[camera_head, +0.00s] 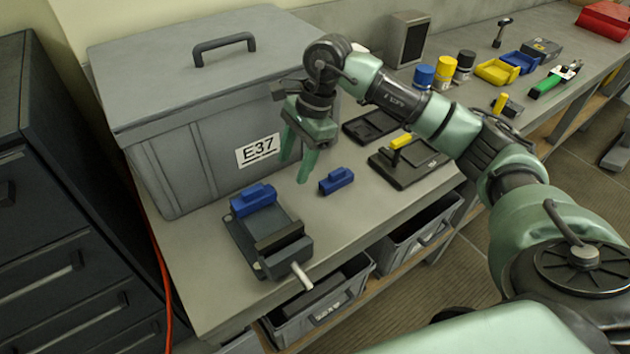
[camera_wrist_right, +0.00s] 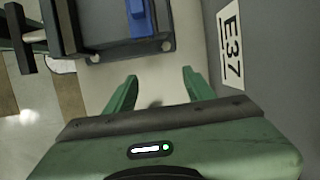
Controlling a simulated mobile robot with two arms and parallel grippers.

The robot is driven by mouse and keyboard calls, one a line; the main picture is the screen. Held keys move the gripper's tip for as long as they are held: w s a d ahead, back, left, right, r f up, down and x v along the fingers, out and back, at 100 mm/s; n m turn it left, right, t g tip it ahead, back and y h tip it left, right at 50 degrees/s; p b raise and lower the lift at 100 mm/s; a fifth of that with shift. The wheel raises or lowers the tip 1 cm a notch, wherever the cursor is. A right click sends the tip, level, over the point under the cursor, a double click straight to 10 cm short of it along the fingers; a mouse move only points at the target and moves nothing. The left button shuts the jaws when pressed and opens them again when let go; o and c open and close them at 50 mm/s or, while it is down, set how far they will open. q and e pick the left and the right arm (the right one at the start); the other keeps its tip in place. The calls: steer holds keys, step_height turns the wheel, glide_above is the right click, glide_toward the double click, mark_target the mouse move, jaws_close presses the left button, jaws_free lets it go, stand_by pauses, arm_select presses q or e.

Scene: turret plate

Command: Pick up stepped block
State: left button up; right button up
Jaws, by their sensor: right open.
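Two blue stepped blocks are in the head view; I cannot tell which one the task means. The smaller blue block (camera_head: 337,181) lies on the grey bench. The larger blue block (camera_head: 253,198) sits at the back of the dark vise (camera_head: 262,240); it also shows in part at the top of the right wrist view (camera_wrist_right: 141,18). My right gripper (camera_head: 297,160) is open and empty, fingers pointing down, above the bench left of the smaller block and in front of the grey crate. Its fingers also show in the right wrist view (camera_wrist_right: 159,76). My left gripper is not in view.
The big lidded crate (camera_head: 195,125) marked E37 stands close behind my right gripper. A dark plate (camera_head: 408,170) with a yellow part lies right of the smaller block. Cylinders, trays and tools stand farther right. Bare bench surrounds the smaller block.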

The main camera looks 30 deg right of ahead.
mark_target(337, 172)
steer(key=d+h, duration=0.1)
steer(key=d, duration=0.2)
steer(key=d+f+h+b, duration=0.1)
steer(key=d, duration=0.3)
steer(key=d+h, duration=0.1)
steer(key=d, duration=0.2)
steer(key=shift+s+d+f+g, duration=0.15)
steer(key=shift+d+g, duration=0.15)
steer(key=shift+d, duration=0.1)
steer(key=shift+s+a+f, duration=0.1)
steer(key=shift+a+f, duration=0.05)
steer(key=shift+f, duration=0.55)
steer(key=f+p, duration=0.1)
steer(key=f, duration=0.1)
steer(key=f+p, duration=0.1)
steer(key=f, duration=0.1)
steer(key=shift+s+d+f+p, duration=0.15)
steer(key=shift+d+f+p, duration=0.05)
steer(key=shift+f+p, duration=0.1)
steer(key=shift+f, duration=0.35)
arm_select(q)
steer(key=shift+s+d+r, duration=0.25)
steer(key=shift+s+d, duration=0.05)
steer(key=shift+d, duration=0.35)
arm_select(e)
steer(key=shift+a+f, duration=0.1)
steer(key=shift+f, duration=0.1)
jaws_close()
